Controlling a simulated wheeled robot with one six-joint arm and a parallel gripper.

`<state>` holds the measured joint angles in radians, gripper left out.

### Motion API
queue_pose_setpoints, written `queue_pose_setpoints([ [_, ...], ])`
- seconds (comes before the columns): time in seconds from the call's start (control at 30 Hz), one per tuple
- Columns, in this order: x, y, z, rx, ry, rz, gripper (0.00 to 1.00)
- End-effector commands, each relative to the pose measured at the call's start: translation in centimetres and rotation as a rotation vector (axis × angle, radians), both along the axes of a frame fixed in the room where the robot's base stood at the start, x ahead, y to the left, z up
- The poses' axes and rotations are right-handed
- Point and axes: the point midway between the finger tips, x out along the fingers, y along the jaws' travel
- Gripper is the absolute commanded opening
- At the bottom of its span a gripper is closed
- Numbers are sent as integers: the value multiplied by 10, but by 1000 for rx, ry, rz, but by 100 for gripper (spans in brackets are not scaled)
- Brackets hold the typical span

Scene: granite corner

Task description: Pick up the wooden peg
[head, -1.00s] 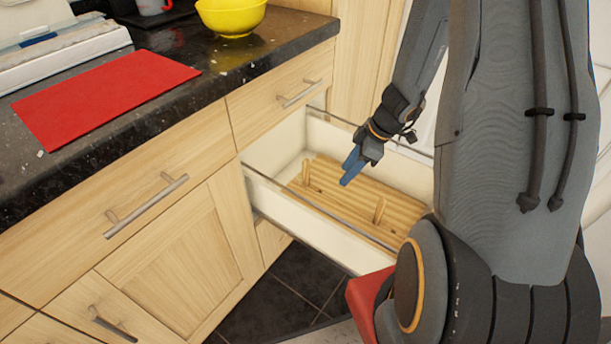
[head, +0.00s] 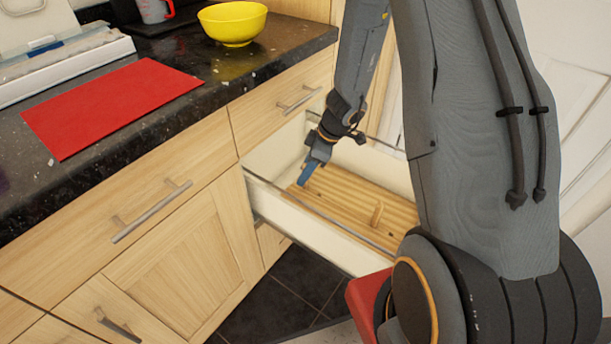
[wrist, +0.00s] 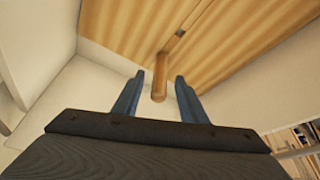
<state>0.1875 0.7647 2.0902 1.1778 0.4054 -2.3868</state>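A wooden peg (wrist: 160,85) stands in a ribbed wooden board in the open drawer. In the wrist view it sits between my two blue fingers, with a gap on each side. My gripper (head: 304,178) is open at the back left of the board and shows in the wrist view (wrist: 160,79). In the head view my gripper hides this peg. A second wooden peg (head: 377,213) stands upright near the front right of the board, away from my gripper.
The ribbed board (head: 345,190) lies inside the pale drawer (head: 300,228), whose walls and side rails surround my gripper. A dark counter (head: 180,85) above holds a yellow bowl (head: 232,24) and a red mat (head: 110,105).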

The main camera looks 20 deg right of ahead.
Motion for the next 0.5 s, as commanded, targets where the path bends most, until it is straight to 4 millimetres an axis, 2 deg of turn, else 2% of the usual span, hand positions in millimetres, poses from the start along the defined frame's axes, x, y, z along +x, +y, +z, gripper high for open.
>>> queue_pose_setpoints([
  [0.3,1,1,-5,-1,-1,1,37],
  [0.5,1,1,-5,-1,-1,1,3],
])
